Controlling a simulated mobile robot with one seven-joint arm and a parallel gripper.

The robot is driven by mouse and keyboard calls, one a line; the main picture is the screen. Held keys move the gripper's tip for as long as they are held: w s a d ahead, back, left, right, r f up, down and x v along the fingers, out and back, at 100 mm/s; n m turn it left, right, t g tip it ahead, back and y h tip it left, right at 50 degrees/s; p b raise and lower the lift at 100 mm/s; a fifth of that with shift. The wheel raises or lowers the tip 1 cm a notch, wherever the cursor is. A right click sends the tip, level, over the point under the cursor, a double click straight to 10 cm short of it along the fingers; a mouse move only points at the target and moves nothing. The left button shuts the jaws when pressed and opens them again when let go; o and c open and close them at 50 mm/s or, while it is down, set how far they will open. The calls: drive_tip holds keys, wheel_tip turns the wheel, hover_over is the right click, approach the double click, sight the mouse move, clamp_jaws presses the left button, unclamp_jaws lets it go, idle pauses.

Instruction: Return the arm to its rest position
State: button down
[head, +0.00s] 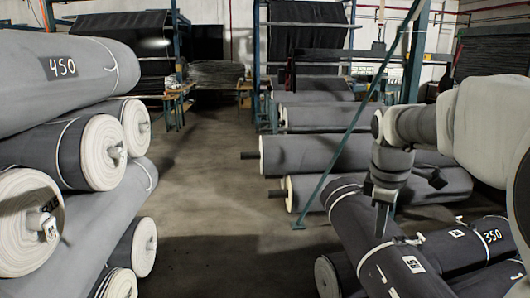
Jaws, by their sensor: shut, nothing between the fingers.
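My gripper (381,236) points down at the right of the head view, at the end of my white and grey arm, which comes in from the right edge. Its fingers look shut, with nothing seen between them. It appears in front of or just above a dark grey fabric roll (350,222) tied with white string; I cannot tell whether it touches the roll. My forearm hides part of the rolls behind it.
Large grey rolls, one marked 450 (62,67), are stacked at the left. More rolls (320,154) lie behind my gripper, and a roll marked 350 (470,243) lies at lower right. A slanted green post (345,140) stands close by. The concrete floor (205,190) is clear mid-aisle.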

drive_tip(key=s+a+r+m+t+y+p, duration=0.15)
drive_tip(key=s+a+r+m, duration=0.35)
drive_tip(key=s+a, duration=0.5)
drive_tip(key=s+f+m+t+b, duration=0.1)
drive_tip(key=s+f+m+b, duration=0.1)
drive_tip(key=s+f+m, duration=0.4)
drive_tip(key=s, duration=0.3)
drive_tip(key=shift+d+t, duration=0.35)
drive_tip(key=c, duration=1.5)
unclamp_jaws()
drive_tip(key=shift+s+f, duration=0.2)
drive_tip(key=shift+f, duration=0.15)
drive_tip(key=shift+c, duration=0.2)
drive_tip(key=shift+o, duration=1.3)
drive_tip(key=shift+s+f+m, duration=0.15)
drive_tip(key=shift+m, duration=0.25)
drive_tip(key=o, duration=0.5)
drive_tip(key=shift+c, duration=0.2)
drive_tip(key=shift+o, duration=0.3)
drive_tip(key=shift+d, duration=0.1)
drive_tip(key=shift+d, duration=0.1)
